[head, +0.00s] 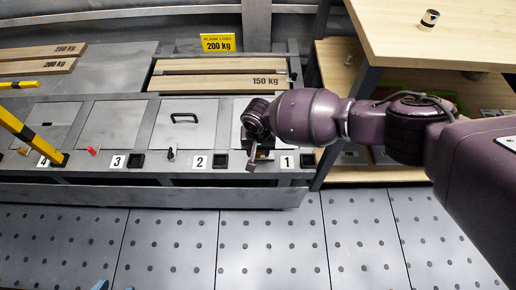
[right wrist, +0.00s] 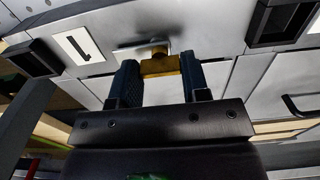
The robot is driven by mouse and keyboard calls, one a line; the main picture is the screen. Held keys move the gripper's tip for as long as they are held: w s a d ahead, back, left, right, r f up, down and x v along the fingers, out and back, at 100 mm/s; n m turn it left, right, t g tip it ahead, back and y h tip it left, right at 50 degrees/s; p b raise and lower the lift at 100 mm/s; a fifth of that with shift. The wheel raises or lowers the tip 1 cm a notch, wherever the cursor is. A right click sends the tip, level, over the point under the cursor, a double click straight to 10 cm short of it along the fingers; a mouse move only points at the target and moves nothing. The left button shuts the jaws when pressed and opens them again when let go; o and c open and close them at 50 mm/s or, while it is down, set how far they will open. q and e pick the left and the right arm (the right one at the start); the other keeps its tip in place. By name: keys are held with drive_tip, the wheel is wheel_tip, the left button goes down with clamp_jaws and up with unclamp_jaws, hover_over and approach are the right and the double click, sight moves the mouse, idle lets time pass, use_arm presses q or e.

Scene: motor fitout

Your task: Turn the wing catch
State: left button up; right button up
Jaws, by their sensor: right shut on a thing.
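The wing catch (right wrist: 160,65) is a small brass piece on a light metal plate, beside the number 1 label (right wrist: 77,46) in the right wrist view. My right gripper (right wrist: 161,80) is shut on it, with one dark blue finger on each side. In the head view my right gripper (head: 257,160) is at the front of the bay marked 1 (head: 288,162), and my wrist hides the catch there. Small blue bits at the bottom left edge of the head view may be my left gripper; too little shows to tell its state.
Bays marked 2 (head: 200,162), 3 (head: 118,161) and 4 lie to the left, with small knobs on their front edge. A plank marked 150 kg (head: 215,83) lies behind. A yellow-black bar (head: 30,137) stands at left. A wooden table (head: 445,35) is at right.

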use_arm(q)
drive_tip(key=shift+d+r+p, duration=0.1)
drive_tip(key=shift+r+p, duration=0.05)
drive_tip(key=shift+p, duration=0.3)
use_arm(e)
drive_tip(key=shift+r+n, duration=0.1)
drive_tip(key=shift+n, duration=0.3)
drive_tip(key=shift+n+p, duration=0.55)
drive_tip(key=shift+n, duration=0.45)
drive_tip(key=n, duration=0.4)
drive_tip(key=shift+s+f+n, duration=0.15)
drive_tip(key=shift+f+n, duration=0.1)
drive_tip(key=shift+n, duration=0.05)
drive_tip(key=n, duration=0.5)
use_arm(q)
drive_tip(key=shift+d+g, duration=0.1)
drive_tip(key=shift+g, duration=0.4)
use_arm(e)
drive_tip(key=shift+n, duration=2.8)
